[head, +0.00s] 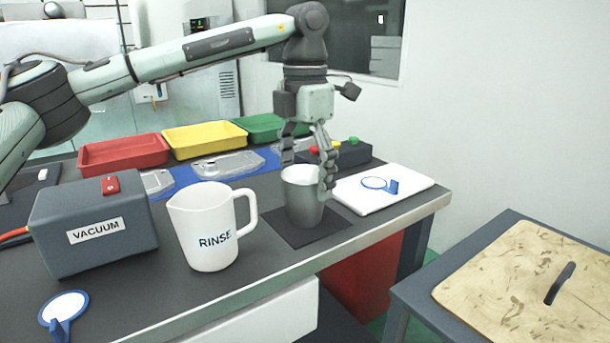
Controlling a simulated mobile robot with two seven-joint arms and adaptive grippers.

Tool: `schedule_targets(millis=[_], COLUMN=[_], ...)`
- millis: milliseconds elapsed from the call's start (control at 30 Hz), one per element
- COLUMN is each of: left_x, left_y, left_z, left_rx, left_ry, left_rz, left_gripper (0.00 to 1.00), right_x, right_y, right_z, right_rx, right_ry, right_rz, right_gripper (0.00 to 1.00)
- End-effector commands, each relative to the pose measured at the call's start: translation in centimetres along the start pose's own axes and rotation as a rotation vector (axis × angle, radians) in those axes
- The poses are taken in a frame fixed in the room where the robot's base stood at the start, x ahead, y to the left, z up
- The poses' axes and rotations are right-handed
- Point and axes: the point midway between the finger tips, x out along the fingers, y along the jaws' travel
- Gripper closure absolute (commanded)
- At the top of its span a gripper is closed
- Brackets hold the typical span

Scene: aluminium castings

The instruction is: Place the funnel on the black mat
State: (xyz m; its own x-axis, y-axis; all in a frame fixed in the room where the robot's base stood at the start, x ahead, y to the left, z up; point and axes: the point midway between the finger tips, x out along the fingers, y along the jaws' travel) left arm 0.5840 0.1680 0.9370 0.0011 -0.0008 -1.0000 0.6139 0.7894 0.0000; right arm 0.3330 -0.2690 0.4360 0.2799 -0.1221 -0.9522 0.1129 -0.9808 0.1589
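A grey tapered metal vessel (304,205), open at the top with a pale inside, is the only thing near the task's funnel; I see a cup shape and no spout. It is upright over the middle of the black mat (331,234) and its base seems to rest on it. My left gripper (309,180) points down from above with its fingers on either side of the vessel's rim. One finger lies along the right wall; the other goes behind the rim, its tip hidden. The fingers appear to touch the vessel. My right gripper is not in view.
A white RINSE jug (207,238) stands left of the mat, near the grey VACUUM box (95,222). A white board (411,183) with a blue-rimmed disc (375,184) lies right. Red (123,156), yellow (205,140) and green (272,128) trays line the back.

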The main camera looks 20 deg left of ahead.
Motion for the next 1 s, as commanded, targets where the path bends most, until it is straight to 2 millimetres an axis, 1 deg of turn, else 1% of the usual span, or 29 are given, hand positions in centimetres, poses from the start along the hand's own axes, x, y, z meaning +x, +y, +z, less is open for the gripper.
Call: schedule_targets(millis=[167, 267, 333, 467, 700, 800, 900, 1000], left_x=[0.0, -0.5, -1.1, -3.5, -8.8, -10.5, -11.6, -12.1], left_y=[0.0, 0.0, 0.0, 0.0, 0.0, 0.0, 0.0, 0.0], left_z=[0.0, 0.0, 0.1, 0.1, 0.1, 0.1, 0.1, 0.0], left_rx=[0.0, 0.0, -0.001, -0.001, 0.0, -0.001, 0.0, 0.0], left_ry=[0.0, 0.0, -0.001, -0.004, -0.003, -0.002, 0.0, 0.0], left_rz=[0.0, 0.0, 0.0, 0.001, 0.0, 0.0, 0.0, 0.0], left_gripper=[0.17, 0.17, 0.17, 0.17, 0.17, 0.17, 0.17, 0.17], right_x=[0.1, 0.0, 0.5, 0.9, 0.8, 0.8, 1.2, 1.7], right_y=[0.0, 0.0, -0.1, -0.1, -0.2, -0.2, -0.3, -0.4], right_z=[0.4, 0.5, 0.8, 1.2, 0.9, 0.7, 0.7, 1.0], right_rx=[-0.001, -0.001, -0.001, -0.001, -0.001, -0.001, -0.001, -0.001], right_ry=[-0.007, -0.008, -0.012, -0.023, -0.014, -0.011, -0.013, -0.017], right_rz=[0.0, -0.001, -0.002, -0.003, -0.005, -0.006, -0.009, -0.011], right_gripper=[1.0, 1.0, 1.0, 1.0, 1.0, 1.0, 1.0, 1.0])
